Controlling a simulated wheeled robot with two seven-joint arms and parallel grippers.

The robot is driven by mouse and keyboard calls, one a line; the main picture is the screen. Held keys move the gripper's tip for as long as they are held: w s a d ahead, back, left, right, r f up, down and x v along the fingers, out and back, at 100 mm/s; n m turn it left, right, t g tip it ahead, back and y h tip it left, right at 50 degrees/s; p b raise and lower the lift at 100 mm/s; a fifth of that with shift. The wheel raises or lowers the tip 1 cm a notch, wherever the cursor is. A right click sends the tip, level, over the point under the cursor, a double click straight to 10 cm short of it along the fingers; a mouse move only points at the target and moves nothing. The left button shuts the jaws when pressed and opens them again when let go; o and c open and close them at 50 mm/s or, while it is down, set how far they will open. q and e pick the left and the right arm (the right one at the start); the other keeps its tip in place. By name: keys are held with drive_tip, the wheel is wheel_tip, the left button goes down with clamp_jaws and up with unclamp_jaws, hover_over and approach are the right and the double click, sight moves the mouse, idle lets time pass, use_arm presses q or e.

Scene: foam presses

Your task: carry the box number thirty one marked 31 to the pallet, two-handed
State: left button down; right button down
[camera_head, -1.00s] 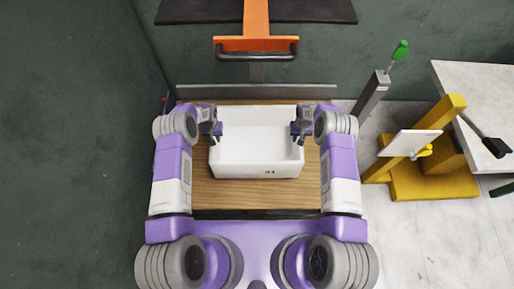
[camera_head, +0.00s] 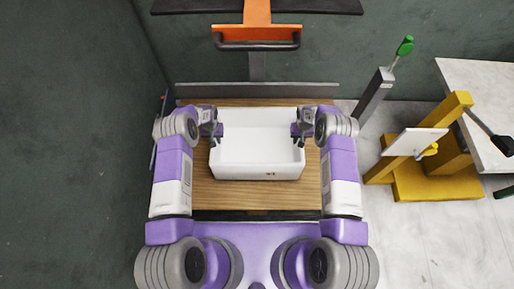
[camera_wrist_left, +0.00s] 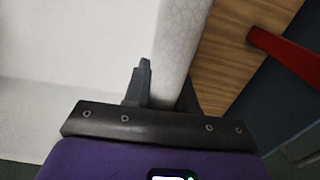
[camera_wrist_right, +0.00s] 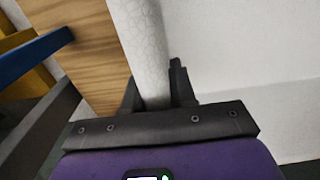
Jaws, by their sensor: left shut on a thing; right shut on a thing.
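A white open-topped box (camera_head: 258,172) is between my two arms over a wooden surface in the head view. My left gripper (camera_head: 216,131) is shut on the box's left wall, one finger inside and one outside, as the left wrist view (camera_wrist_left: 165,92) shows. My right gripper (camera_head: 298,131) is shut on the right wall in the same way, also seen in the right wrist view (camera_wrist_right: 158,92). The box looks level and its visible inside is empty. I cannot tell whether it touches the wood.
The wooden surface (camera_head: 258,196) lies under the box. Behind it are a grey rail (camera_head: 256,90) and an orange piece with a dark handle (camera_head: 256,38). To the right stand a grey post with a green knob (camera_head: 375,95), a yellow stand (camera_head: 425,182) and a pale table (camera_head: 485,85).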

use_arm(q)
drive_tip(key=shift+f+b, duration=0.45)
drive_tip(key=shift+f, duration=0.15)
use_arm(e)
drive_tip(key=shift+f, duration=0.6)
use_arm(q)
drive_tip(key=c, duration=1.4)
unclamp_jaws()
drive_tip(key=shift+f, duration=0.15)
use_arm(e)
drive_tip(key=c, duration=1.4)
unclamp_jaws()
drive_tip(key=shift+f, duration=0.15)
use_arm(q)
drive_tip(key=o, duration=0.5)
use_arm(e)
drive_tip(key=o, duration=0.5)
use_arm(q)
wheel_tip(320, 180, up, 12)
drive_tip(key=shift+r, duration=0.1)
use_arm(e)
wheel_tip(320, 180, up, 12)
drive_tip(key=shift+r, duration=0.15)
